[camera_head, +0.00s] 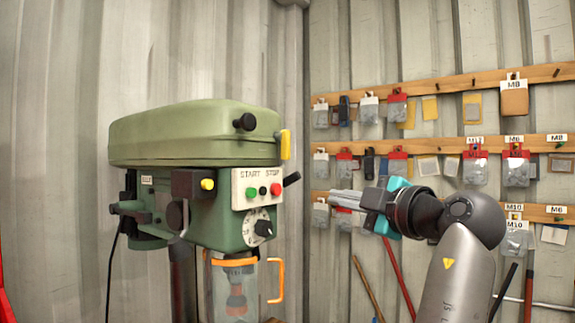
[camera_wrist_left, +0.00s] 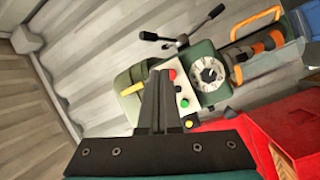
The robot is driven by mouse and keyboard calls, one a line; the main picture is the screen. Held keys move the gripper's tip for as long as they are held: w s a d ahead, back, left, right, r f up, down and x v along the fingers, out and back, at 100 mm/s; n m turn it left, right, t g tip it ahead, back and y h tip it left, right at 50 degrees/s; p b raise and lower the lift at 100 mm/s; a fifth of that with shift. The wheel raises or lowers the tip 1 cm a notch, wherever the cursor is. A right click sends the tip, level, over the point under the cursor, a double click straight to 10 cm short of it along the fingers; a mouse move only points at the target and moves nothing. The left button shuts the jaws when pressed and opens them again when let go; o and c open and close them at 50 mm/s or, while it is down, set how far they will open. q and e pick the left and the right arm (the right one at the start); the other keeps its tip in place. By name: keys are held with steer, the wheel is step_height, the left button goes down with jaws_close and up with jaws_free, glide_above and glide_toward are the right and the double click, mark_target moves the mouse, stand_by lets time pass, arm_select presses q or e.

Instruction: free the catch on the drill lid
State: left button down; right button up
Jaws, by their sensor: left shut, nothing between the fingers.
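The drill press has a green lid (camera_head: 190,130) over its head, and the lid sits closed. A yellow catch (camera_head: 285,144) stands upright at the lid's right end, across the lower lid edge. The yellow catch also shows in the left wrist view (camera_wrist_left: 132,89), left of the fingertips. My left gripper (camera_head: 332,197) is shut and empty. It is to the right of the drill head and lower than the catch, apart from both. In the wrist view its closed fingers (camera_wrist_left: 159,76) overlap the drill head in the picture. My right gripper is not in view.
The front panel has a green START button (camera_head: 252,192), a red STOP button (camera_head: 275,189) and a dial (camera_head: 257,228). A black lever (camera_head: 291,179) sticks out near the panel. An orange-framed guard (camera_head: 276,281) hangs below. Pegboard rails (camera_head: 440,87) hold bagged parts behind my arm.

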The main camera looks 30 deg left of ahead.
mark_target(286, 145)
arm_select(q)
steer(key=s+a+r+n+g+y+p, duration=0.1)
steer(key=s+r+n+g, duration=0.2)
steer(key=s+r+n, duration=0.3)
step_height(286, 145, up, 3)
steer(key=shift+s+f+n, duration=0.15)
steer(key=shift+s+n, duration=0.25)
steer(key=shift+s, duration=0.7)
steer(key=shift+a, duration=0.15)
steer(key=p+x, duration=0.3)
steer(key=x, duration=0.6)
steer(key=w+p, duration=0.1)
steer(key=w, duration=0.2)
steer(key=shift+a+p, duration=0.35)
steer(key=shift+w+p, duration=0.3)
steer(key=shift+w, duration=0.45)
steer(key=shift+d, duration=0.1)
